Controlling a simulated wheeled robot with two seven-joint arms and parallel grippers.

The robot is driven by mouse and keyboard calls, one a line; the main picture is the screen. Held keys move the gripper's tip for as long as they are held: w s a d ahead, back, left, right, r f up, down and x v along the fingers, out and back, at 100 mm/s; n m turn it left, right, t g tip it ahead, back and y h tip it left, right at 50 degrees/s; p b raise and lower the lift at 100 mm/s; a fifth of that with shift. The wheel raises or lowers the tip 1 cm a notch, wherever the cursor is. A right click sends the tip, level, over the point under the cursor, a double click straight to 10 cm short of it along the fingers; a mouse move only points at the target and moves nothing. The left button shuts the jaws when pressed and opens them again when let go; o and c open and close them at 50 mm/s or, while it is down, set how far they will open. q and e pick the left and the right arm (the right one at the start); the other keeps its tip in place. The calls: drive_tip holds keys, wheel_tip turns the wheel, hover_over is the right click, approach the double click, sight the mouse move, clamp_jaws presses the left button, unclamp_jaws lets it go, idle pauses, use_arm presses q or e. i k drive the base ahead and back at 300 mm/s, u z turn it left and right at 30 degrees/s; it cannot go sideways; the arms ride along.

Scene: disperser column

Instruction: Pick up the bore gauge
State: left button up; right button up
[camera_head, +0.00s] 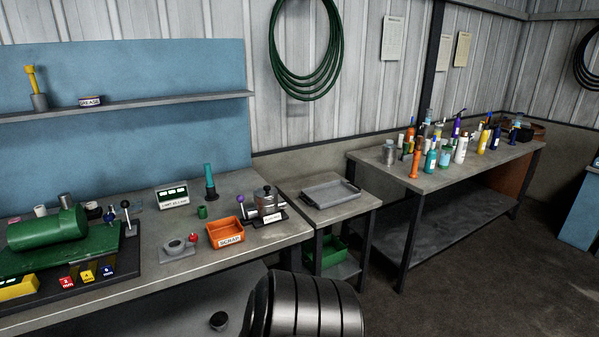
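I cannot tell for sure which thing is the bore gauge. On the left workbench (140,300), a grey block with a ring (178,247) lies near the front edge. A small metal device on a labelled black base (267,205) stands at the bench's right end. A thin upright stem with a dark knob (126,212) stands by the green cylindrical machine (47,230). Neither of my grippers is in view.
An orange scrap bin (226,233), a display box (172,197) and a teal-topped bottle (209,183) crowd the bench. A side table holds a grey tray (331,193). The far bench (445,172) carries several bottles. Open floor (490,285) lies at the right.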

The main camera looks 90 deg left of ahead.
sight(210, 182)
drive_tip(key=u, duration=2.25)
